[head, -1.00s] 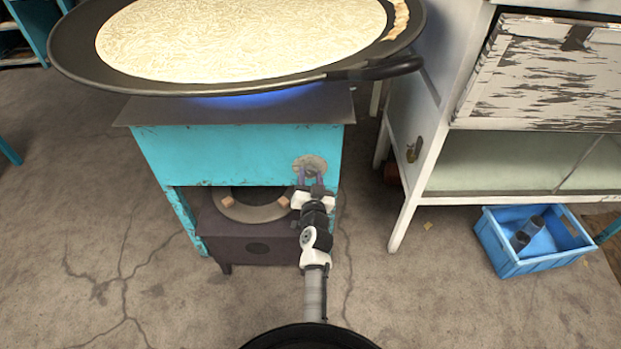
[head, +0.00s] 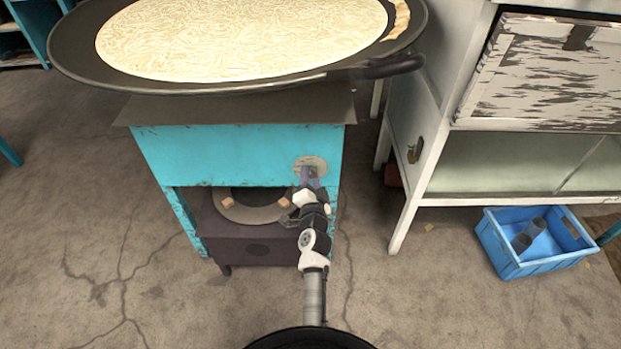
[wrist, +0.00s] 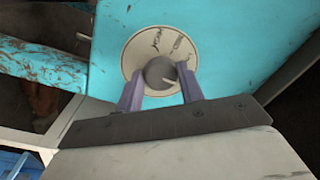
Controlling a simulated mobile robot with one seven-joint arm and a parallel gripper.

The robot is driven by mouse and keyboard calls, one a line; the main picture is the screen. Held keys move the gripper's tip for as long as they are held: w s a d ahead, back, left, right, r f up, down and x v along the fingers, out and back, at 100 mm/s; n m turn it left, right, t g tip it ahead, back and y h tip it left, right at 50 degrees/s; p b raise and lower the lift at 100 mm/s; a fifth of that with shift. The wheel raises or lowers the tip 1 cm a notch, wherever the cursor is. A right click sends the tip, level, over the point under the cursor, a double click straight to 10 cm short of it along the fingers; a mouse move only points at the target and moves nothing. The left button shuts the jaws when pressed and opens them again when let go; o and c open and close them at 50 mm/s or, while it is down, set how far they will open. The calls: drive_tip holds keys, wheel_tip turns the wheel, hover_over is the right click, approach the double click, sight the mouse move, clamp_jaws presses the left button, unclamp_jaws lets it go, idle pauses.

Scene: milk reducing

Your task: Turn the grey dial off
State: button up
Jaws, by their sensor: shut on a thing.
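The grey dial (wrist: 159,74) sits on a round pale plate (wrist: 136,49) with markings, on the front of the turquoise stove (head: 240,150). In the wrist view my gripper (wrist: 160,85) has its two purple fingers on either side of the dial, shut on it. In the head view my gripper (head: 310,174) reaches up to the plate at the right of the stove front and hides the dial. No blue flame shows under the wide black pan (head: 75,60), which holds a pale, creamy liquid (head: 240,40).
The pan's handle (head: 375,68) sticks out to the right above my gripper. A white cabinet (head: 408,200) stands to the right, with a blue crate (head: 520,262) on the floor. A dark low unit with a round ring (head: 250,210) sits under the stove top.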

idle(0.3)
drive_tip(key=o, duration=1)
